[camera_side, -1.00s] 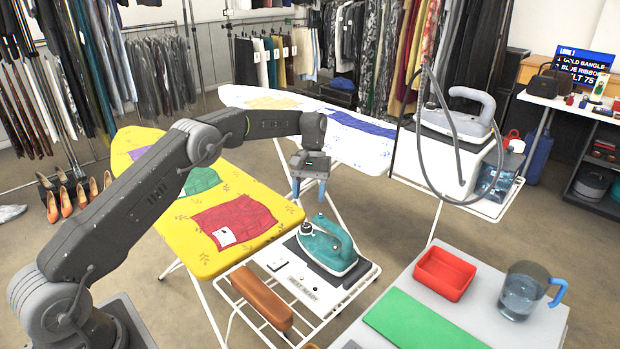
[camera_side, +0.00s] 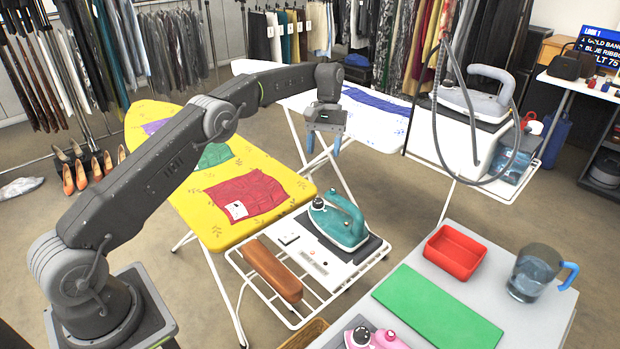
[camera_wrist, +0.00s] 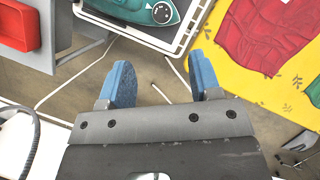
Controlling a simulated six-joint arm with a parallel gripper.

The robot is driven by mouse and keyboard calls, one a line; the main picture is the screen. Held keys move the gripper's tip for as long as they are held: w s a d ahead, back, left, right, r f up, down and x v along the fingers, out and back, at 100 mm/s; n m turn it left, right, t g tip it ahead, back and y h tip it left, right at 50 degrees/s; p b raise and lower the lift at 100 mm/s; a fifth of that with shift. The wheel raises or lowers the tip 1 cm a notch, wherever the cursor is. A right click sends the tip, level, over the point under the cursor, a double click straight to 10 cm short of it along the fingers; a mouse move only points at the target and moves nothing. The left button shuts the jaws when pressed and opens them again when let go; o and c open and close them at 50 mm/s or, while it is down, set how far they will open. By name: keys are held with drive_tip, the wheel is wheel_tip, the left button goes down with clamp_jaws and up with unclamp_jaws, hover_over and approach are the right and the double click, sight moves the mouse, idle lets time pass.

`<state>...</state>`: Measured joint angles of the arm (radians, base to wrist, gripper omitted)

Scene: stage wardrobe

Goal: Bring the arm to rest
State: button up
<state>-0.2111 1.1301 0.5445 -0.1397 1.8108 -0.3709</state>
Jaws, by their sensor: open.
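My gripper (camera_side: 324,150) hangs in the air, pointing down, above and behind the teal iron (camera_side: 338,222) in the side view. Its two blue fingers are apart with nothing between them. The wrist view shows my open gripper (camera_wrist: 162,78) over bare floor and thin white legs. The teal iron (camera_wrist: 150,12) is at the top edge there, apart from the fingers. The yellow ironing board (camera_side: 210,235) with a red cloth (camera_side: 248,196) lies to the left of my gripper in the side view.
A white wire rack (camera_side: 290,320) holds the iron and a brown bolster (camera_side: 272,272). The grey table (camera_side: 540,300) carries a red tray (camera_side: 454,252), a green mat (camera_side: 437,308), a water jug (camera_side: 530,275) and a pink iron (camera_side: 375,340). A steam iron (camera_side: 478,95) stands behind, right.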

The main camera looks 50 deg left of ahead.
drive_tip(key=s+d+r+m+t+y, duration=0.1)
drive_tip(key=s+d+r+m+t, duration=0.15)
drive_tip(key=s+r, duration=0.6)
drive_tip(key=s+d+r+m+t+y, duration=0.15)
drive_tip(key=s+d+r, duration=0.25)
drive_tip(key=s+r, duration=0.4)
drive_tip(key=s+d+f+m+t, duration=0.1)
drive_tip(key=s+f+t, duration=0.1)
drive_tip(key=s, duration=0.8)
drive_tip(key=s+d+f+m+t, duration=0.1)
drive_tip(key=s+d+f+t, duration=0.1)
drive_tip(key=s, duration=0.8)
drive_tip(key=shift+d+f+m+t, duration=0.15)
drive_tip(key=shift+f+m+t, duration=0.15)
drive_tip(key=shift+t, duration=0.2)
